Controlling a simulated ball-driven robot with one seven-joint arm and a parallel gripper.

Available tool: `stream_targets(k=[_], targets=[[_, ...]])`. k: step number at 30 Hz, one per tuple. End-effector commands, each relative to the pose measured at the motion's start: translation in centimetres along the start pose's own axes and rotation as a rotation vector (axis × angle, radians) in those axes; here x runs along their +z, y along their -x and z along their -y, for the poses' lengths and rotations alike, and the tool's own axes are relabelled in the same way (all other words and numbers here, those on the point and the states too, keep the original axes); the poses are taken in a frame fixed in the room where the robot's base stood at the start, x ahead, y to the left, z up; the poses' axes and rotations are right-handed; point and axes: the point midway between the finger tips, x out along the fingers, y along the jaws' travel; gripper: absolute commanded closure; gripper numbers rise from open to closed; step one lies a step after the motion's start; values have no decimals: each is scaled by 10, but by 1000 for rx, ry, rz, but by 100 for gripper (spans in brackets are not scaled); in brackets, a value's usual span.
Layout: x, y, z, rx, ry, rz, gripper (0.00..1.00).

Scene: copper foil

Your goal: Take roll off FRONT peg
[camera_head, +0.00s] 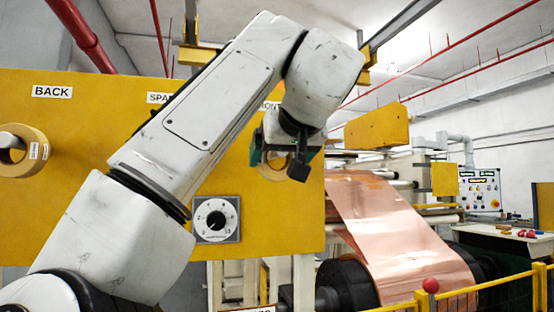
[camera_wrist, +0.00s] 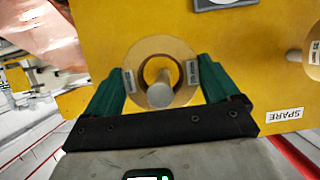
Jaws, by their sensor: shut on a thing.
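In the wrist view a tan roll (camera_wrist: 160,46) with white labels sits around a grey peg (camera_wrist: 160,95) on the yellow panel (camera_wrist: 235,50). My gripper (camera_wrist: 162,78) has its green fingers closed on the roll's left and right sides. The peg end still shows through the roll's hole. In the head view my gripper (camera_head: 279,152) is in front of the panel (camera_head: 100,115), below the partly covered FRONT label (camera_head: 272,105).
Another roll (camera_head: 22,150) hangs on the peg (camera_head: 10,141) under the BACK label (camera_head: 52,92). At the wrist view's right edge, a roll (camera_wrist: 315,45) and peg (camera_wrist: 293,55) show near the SPARE label (camera_wrist: 284,115). A dial (camera_head: 216,220) is below; copper foil (camera_head: 375,220) runs right.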

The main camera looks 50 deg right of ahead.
Motion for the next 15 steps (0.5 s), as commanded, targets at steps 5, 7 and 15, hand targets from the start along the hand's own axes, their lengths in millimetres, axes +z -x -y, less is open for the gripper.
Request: stream_targets(k=[5,7,15], targets=[[-1,0,0,0,0,-1,42],[-2,1,0,0,0,-1,42],[-8,15,0,1,-3,-3,43]])
